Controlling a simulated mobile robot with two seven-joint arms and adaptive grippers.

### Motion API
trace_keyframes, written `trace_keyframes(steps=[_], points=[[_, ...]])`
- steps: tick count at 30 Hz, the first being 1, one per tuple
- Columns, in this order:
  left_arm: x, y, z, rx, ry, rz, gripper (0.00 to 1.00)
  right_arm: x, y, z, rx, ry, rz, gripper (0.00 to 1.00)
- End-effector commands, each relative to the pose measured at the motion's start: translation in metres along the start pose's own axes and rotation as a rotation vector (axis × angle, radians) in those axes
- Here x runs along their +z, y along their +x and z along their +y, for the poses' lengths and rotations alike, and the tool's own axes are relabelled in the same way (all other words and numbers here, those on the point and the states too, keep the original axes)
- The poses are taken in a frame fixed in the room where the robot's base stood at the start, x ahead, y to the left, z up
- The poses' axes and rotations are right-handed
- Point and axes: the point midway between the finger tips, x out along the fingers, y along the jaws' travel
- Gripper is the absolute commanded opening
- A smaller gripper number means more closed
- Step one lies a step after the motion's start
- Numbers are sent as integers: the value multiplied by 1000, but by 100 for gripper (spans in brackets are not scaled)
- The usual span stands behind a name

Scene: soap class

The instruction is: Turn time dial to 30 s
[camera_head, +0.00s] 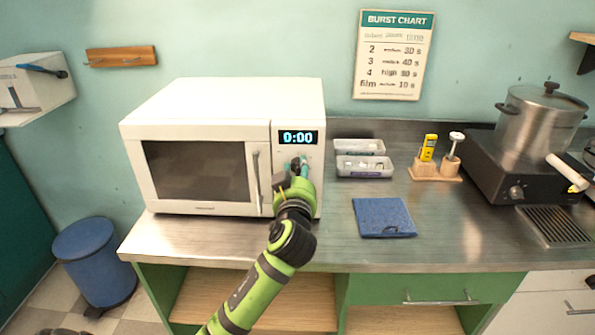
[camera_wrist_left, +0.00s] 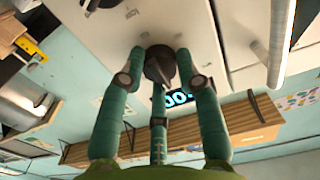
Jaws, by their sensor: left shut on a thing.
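The white microwave (camera_head: 195,108) stands on the left of the counter, and its display (camera_head: 298,137) reads 0:00. In the left wrist view, which is turned upside down, part of the display (camera_wrist_left: 178,98) shows beside my fingers. A dark round dial (camera_wrist_left: 159,66) sits on the control panel there. My left gripper (camera_head: 298,166) is at the control panel below the display and hides the dial in the head view. Its green fingers (camera_wrist_left: 158,72) are closed around the dial. The dial's setting cannot be read. My right gripper is not in view.
A second dark knob (camera_wrist_left: 100,4) is partly visible on the panel. The microwave's door handle (camera_head: 257,180) is close to my gripper on the left. A blue cloth (camera_head: 383,218) and clear trays (camera_head: 364,168) lie to the right. A pot (camera_head: 540,120) stands farther right.

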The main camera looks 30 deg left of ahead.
Motion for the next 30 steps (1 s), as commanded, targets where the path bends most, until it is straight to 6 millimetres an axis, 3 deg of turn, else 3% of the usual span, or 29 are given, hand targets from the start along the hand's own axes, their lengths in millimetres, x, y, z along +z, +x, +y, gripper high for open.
trace_keyframes(steps=[14, 30], points=[[-2, 0, 0, 0, 153, -2, 1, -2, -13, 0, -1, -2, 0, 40], [-3, 0, 0, 0, 652, -2, 1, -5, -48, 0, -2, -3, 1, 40]])
